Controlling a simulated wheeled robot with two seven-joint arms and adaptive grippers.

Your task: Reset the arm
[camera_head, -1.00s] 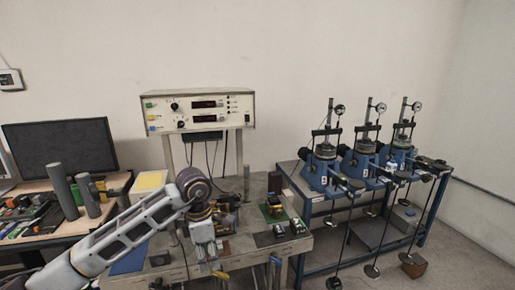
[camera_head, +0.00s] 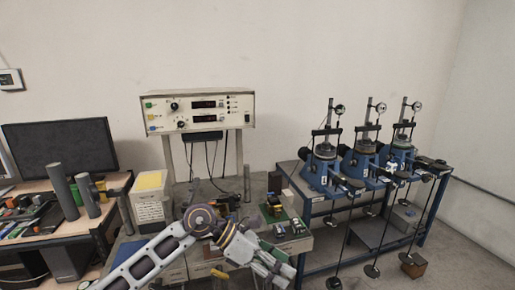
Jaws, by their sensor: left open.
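My left arm (camera_head: 165,247) comes in from the lower left and reaches across the front of the middle workbench. Its gripper (camera_head: 280,270) is at the lower middle of the head view, pointing down and to the right, near the bench's front edge. The fingers are open, and I see nothing between them. My right gripper is not in view.
A control box (camera_head: 198,112) stands raised at the back of the bench. A yellow-topped box (camera_head: 150,199) and small devices (camera_head: 279,207) are on the bench. Blue lever machines (camera_head: 322,165) stand on a table at right. A monitor (camera_head: 62,148) is at left.

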